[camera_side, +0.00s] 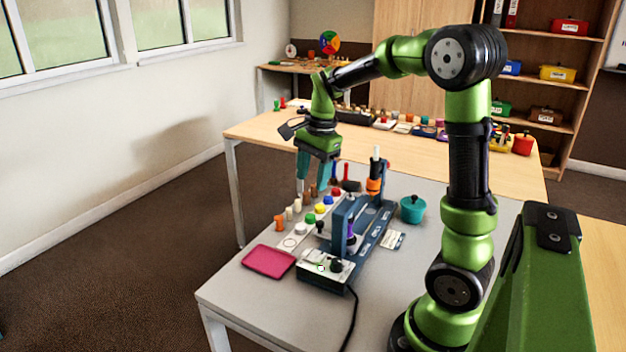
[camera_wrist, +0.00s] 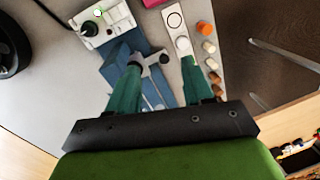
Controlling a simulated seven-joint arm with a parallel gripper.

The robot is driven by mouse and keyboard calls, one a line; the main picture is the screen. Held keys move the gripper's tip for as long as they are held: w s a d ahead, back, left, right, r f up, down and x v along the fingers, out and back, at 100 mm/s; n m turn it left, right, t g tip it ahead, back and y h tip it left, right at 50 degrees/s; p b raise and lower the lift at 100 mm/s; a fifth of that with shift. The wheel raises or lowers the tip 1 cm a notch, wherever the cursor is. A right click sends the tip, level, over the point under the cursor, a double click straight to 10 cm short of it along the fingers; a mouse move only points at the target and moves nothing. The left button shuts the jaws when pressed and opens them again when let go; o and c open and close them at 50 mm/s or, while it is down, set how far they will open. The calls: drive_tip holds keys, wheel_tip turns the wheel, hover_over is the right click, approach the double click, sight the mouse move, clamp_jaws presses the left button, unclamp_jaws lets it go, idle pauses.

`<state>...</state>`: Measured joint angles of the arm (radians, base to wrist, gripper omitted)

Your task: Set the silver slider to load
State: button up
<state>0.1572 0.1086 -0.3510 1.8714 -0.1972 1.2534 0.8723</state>
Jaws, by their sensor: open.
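In the side view, the white control panel (camera_side: 326,270) sits on the front end of a blue machine (camera_side: 343,228). It bears a black knob, a green-lit ring and a small pale silvery part (camera_side: 313,256) that looks like the silver slider; its setting and any labels are too small to read. The panel (camera_wrist: 118,22) also shows at the top of the wrist view. My gripper (camera_side: 318,187) is open and empty, with teal fingers pointing down, above the far part of the grey table and well away from the panel. In the wrist view, its fingers (camera_wrist: 160,70) stand apart over the machine.
Coloured pegs and a strip of coloured buttons (camera_side: 309,218) stand left of the machine. A pink tray (camera_side: 269,261) lies at the front left, a teal pot (camera_side: 412,209) to the right. A black cable (camera_side: 351,318) runs off the front. A card (camera_side: 393,239) lies beside the machine.

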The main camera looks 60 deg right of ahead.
sight(320, 222)
drive_tip(key=w+d+m+g, duration=0.1)
drive_tip(key=d+m+g, duration=0.1)
drive_tip(key=d+m, duration=0.55)
drive_tip(key=f+m, duration=0.1)
drive_tip(key=f, duration=0.4)
drive_tip(key=a+f+m, duration=0.1)
drive_tip(key=f, duration=0.4)
drive_tip(key=a+f+m, duration=0.1)
drive_tip(key=f, duration=0.5)
clamp_jaws()
